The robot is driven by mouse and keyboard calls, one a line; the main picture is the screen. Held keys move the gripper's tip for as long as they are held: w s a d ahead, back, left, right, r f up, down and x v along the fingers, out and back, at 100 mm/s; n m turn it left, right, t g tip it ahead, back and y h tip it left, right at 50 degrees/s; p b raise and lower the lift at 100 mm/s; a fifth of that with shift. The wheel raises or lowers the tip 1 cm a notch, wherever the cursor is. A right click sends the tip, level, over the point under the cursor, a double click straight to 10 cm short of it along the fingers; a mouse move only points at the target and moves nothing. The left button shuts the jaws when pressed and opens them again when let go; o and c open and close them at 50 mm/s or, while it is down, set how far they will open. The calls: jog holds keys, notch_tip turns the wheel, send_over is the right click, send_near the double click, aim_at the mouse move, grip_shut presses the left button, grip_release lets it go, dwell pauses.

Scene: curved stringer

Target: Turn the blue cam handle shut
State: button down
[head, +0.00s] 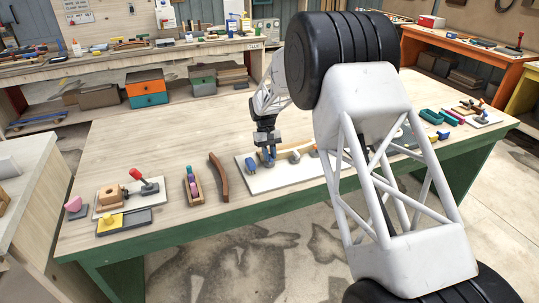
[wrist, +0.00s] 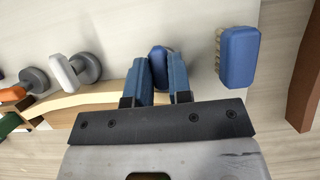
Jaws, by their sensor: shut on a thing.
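The blue cam handle (wrist: 158,57) shows between the two fingers of my gripper (wrist: 161,80) in the wrist view; most of it is hidden by them. My gripper is shut on it. In the head view my gripper (head: 266,158) points down at the left part of a white board (head: 285,180), and its blue parts are hard to tell from the handle. A curved light wood strip (wrist: 95,99) runs along the board beside the handle. A white cam handle (wrist: 63,72) and an orange one (wrist: 12,94) stand to the left in the wrist view.
A blue block with a bristly side (wrist: 238,57) lies right of my gripper; it also shows in the head view (head: 251,168). A brown curved stick (head: 219,177) lies beyond the board's left edge. A red-handled clamp (head: 147,186) stands farther left. The table behind is clear.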

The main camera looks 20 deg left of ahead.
jog(key=c, duration=1.3)
grip_release()
jog(key=shift+v, duration=3.9)
